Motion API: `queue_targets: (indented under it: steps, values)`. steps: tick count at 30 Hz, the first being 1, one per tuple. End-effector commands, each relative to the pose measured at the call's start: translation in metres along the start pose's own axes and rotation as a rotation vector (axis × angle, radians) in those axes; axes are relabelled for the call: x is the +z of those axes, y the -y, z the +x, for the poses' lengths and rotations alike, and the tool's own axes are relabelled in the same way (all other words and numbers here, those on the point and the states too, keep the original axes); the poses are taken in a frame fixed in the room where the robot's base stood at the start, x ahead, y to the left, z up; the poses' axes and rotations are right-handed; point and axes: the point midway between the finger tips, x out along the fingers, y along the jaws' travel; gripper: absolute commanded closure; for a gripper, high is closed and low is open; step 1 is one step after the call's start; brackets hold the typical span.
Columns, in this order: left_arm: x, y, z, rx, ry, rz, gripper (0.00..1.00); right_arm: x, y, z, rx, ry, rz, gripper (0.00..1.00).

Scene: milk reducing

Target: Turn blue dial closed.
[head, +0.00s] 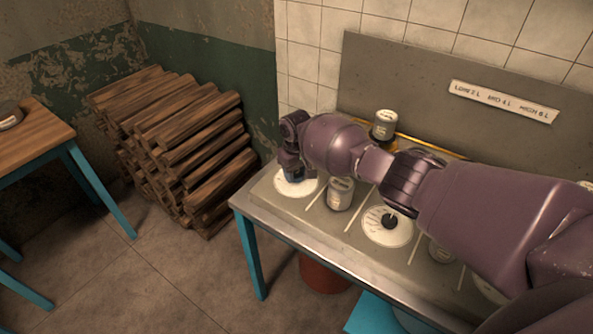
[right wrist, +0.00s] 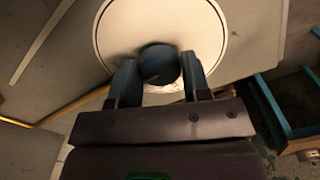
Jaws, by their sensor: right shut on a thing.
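The blue dial (head: 295,176) sits on a round white plate (head: 283,187) at the left end of the metal counter, mostly hidden under my right gripper in the head view. In the right wrist view the dial's round knob (right wrist: 158,64) lies between the two fingers, with the white plate (right wrist: 195,25) around it. My right gripper (right wrist: 158,78) points down at the dial and is shut on it. The dial's pointer and setting are too blurred to read. My left gripper is not in view.
A second white plate with a black dial (head: 389,221) is further right on the counter (head: 270,211). A grey can (head: 340,194) stands between the dials; another can (head: 385,122) stands behind. Stacked logs (head: 180,130) and a wooden table (head: 38,135) are to the left.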

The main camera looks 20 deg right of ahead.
Motion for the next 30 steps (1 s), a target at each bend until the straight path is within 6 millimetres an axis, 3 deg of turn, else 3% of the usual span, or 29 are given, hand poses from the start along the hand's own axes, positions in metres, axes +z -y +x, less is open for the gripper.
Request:
queue_targets:
  steps: [11, 12, 17, 26, 30]
  values:
    - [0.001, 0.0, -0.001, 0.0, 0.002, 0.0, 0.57, 0.0, 0.0, 0.0, 0.0, -0.002, 0.007, 0.8]
    - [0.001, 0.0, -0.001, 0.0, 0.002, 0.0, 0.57, 0.0, 0.0, 0.0, 0.0, -0.002, 0.007, 0.55]
    - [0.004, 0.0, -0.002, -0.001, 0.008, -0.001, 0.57, 0.0, 0.0, 0.0, 0.0, -0.002, 0.006, 0.31]
    - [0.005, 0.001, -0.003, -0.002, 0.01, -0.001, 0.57, 0.0, 0.0, -0.002, 0.0, -0.002, 0.005, 0.31]
    - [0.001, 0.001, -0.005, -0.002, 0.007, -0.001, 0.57, -0.001, 0.0, -0.014, 0.0, -0.003, 0.005, 0.31]
